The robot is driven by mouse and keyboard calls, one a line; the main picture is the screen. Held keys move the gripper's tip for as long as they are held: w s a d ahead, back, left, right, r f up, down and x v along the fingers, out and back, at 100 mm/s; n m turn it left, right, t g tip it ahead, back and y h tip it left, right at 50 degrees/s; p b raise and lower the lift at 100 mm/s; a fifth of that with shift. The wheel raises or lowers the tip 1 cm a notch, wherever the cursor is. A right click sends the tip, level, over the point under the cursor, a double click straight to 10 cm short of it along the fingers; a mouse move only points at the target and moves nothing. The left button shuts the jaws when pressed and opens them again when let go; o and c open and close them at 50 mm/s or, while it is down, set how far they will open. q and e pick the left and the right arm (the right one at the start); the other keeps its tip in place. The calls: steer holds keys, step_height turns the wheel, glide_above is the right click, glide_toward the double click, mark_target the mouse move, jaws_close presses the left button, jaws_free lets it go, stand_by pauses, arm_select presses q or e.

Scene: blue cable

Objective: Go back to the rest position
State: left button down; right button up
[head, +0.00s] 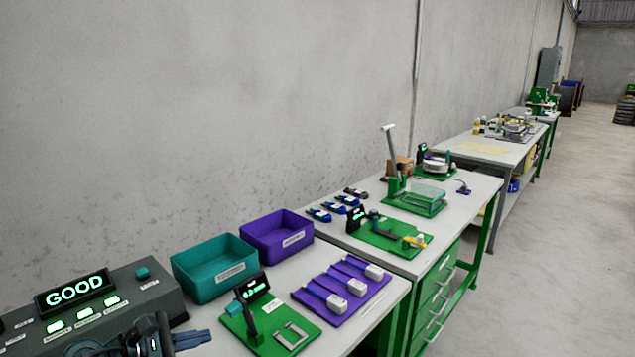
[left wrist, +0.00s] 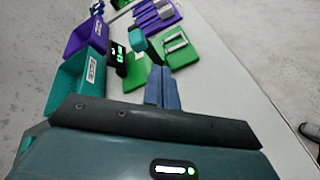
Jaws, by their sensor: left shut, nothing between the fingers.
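My left gripper (head: 192,341) is at the bottom left of the head view, in front of the dark tester box (head: 150,300) whose display reads GOOD. Its fingers are shut with nothing between them. In the left wrist view the closed blue-grey fingers (left wrist: 162,88) point away over the grey table, towards the green board (left wrist: 180,52). My right gripper is in neither view. Several blue and dark cable pieces (head: 340,205) lie on the table behind the purple bin.
A teal bin (head: 213,268) and a purple bin (head: 277,235) stand along the wall. A green board (head: 272,325) with a small display and a purple fixture (head: 340,290) lie to their right. More benches stretch back; the floor (head: 560,230) at right is clear.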

arm_select(q)
steer(key=s+d+f+n+t+y, duration=0.1)
steer(key=s+n, duration=0.3)
steer(key=n, duration=0.8)
steer(key=s+d+f+n+t+y+p, duration=0.1)
steer(key=s+d+f+n+t+y, duration=0.1)
steer(key=n, duration=1)
steer(key=s+d+f+n+t+y, duration=0.1)
steer(key=s+d+f+n, duration=0.3)
steer(key=s+n, duration=0.3)
steer(key=shift+s+d+n+t+y, duration=0.15)
steer(key=shift+d+n, duration=0.25)
steer(key=shift+n, duration=0.8)
steer(key=shift+w+d+n+t+y, duration=0.15)
steer(key=shift+d+n+t, duration=0.15)
steer(key=shift+n, duration=0.9)
steer(key=s+d+f+n+g, duration=0.2)
steer(key=s+f+n, duration=0.1)
steer(key=s+n, duration=0.2)
steer(key=s+d+f+n+g+y, duration=0.1)
steer(key=s+f+n+g, duration=0.1)
steer(key=s+n, duration=0.3)
steer(key=f+n, duration=0.1)
steer(key=n, duration=0.2)
steer(key=shift+d+f+p, duration=0.15)
steer(key=shift+d+p, duration=0.2)
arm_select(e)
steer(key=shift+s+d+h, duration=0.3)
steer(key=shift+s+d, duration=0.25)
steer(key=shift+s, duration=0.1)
